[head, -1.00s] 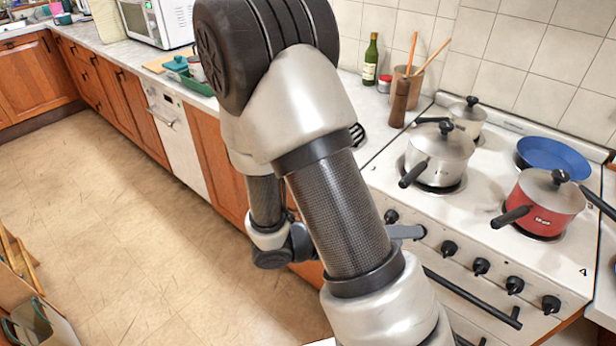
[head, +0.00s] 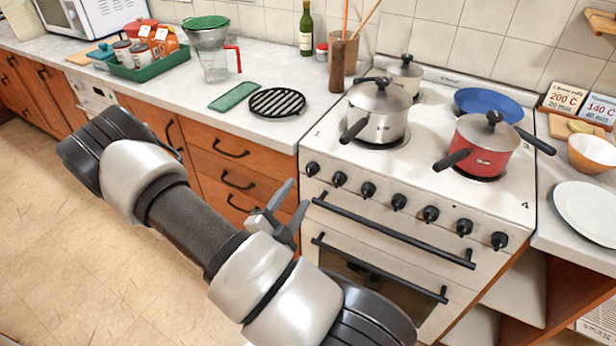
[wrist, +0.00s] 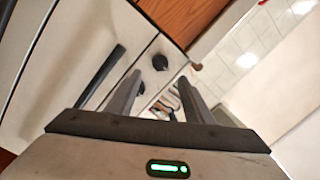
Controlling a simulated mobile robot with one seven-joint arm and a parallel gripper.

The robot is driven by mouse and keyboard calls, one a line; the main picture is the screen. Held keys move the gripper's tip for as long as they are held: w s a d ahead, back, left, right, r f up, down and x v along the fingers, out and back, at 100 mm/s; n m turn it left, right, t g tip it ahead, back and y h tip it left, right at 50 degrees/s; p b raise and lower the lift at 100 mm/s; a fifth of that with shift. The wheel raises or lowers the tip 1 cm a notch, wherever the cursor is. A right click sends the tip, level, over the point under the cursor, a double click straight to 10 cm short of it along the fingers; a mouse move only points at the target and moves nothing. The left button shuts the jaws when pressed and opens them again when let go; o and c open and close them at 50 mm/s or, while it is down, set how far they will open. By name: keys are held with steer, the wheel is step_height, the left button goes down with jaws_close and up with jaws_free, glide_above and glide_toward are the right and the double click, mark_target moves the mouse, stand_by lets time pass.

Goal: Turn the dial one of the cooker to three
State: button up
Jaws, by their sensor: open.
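The white cooker (head: 330,200) has a row of black dials along its front. The leftmost dial (head: 312,169) is at the upper left corner of the panel; I cannot read its setting or markings. My gripper (head: 293,203) is open and empty, in front of the cooker's left edge, below and left of that dial in the head view. In the wrist view a round black dial (wrist: 160,62) shows just beyond the gap between the two fingers (wrist: 160,78). The fingers look apart from it. A small numeral is printed by the hob's left corner.
A black oven handle (head: 395,232) runs below the dials, and another handle is lower. Wooden drawers (head: 228,165) with black handles stand left of the cooker. A steel pot (head: 379,112) and a red pot (head: 486,146) are on the hob. The floor at left is clear.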

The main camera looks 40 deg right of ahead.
mark_target(310, 174)
steer(key=x, duration=0.9)
steer(key=shift+d+b, duration=0.1)
steer(key=shift+b, duration=0.25)
steer(key=c, duration=1)
